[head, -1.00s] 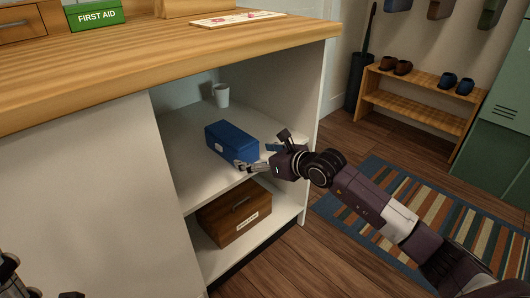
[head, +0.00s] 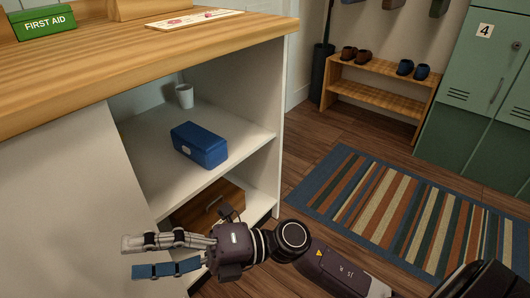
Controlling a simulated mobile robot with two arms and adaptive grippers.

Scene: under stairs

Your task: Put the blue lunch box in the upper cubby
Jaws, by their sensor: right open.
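The blue lunch box (head: 200,146) sits on the shelf of the upper cubby (head: 151,172), near its front right, in the head view. It stands apart from my gripper. My right gripper (head: 136,257) is open and empty, in front of the cabinet and lower in the picture than the box. Its two fingers point left, one above the other with a gap between them. My left gripper is not in the picture.
A white cup (head: 184,97) stands behind the lunch box in the upper cubby. A brown box (head: 208,205) is in the lower cubby, partly hidden by my right gripper. A striped rug (head: 390,210) and a shoe bench (head: 378,97) are to the right.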

